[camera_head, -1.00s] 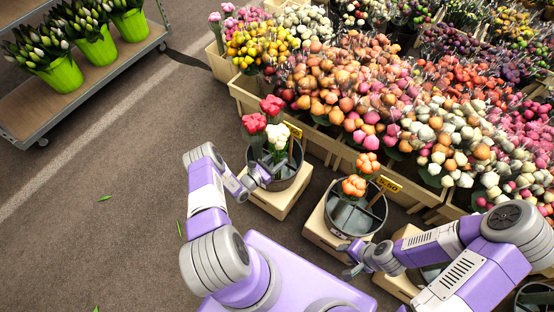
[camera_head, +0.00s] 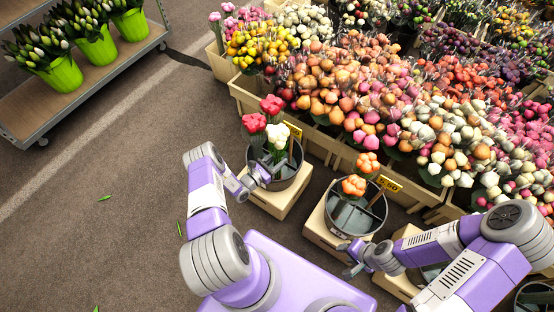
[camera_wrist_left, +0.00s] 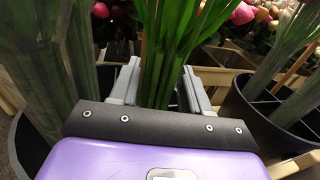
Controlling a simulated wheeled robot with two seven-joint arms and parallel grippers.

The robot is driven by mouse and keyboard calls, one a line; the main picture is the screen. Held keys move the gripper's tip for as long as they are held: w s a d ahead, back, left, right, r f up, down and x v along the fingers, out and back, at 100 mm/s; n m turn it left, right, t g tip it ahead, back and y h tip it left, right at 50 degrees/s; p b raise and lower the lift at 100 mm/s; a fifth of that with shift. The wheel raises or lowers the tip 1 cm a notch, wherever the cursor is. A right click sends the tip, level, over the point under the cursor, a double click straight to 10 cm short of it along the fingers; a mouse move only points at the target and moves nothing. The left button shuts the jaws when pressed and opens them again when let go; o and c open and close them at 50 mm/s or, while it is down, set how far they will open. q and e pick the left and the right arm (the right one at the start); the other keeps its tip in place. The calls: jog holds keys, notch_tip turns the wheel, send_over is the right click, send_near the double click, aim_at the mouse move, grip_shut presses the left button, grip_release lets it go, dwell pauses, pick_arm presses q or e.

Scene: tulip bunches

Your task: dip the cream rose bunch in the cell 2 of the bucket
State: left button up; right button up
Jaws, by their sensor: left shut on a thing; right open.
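The cream rose bunch (camera_head: 278,136) is upright at the left dark bucket (camera_head: 291,180), beside two red bunches (camera_head: 272,104). My left gripper (camera_head: 257,176) is at the near left side of this bucket, by the stems. In the left wrist view its fingers (camera_wrist_left: 160,88) are shut on green stems (camera_wrist_left: 165,50). The flower heads of these stems are out of that view, but they appear to be the cream bunch's. The stem ends and their cell are hidden. My right gripper (camera_head: 352,262) is open and empty, below the middle bucket (camera_head: 345,216).
The middle bucket has dividers and holds orange bunches (camera_head: 354,185); a price sign (camera_head: 390,184) stands behind it. Both buckets rest on wooden crates (camera_head: 274,202). Dense flower crates fill the back right. A cart with green pots (camera_head: 96,50) stands far left.

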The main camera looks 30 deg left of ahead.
aim_at(277, 131)
pick_arm(q)
notch_tip(277, 131, up, 20)
jog(key=p, duration=1.6)
jog(key=shift+r+p, duration=0.15)
jog(key=shift+p, duration=0.15)
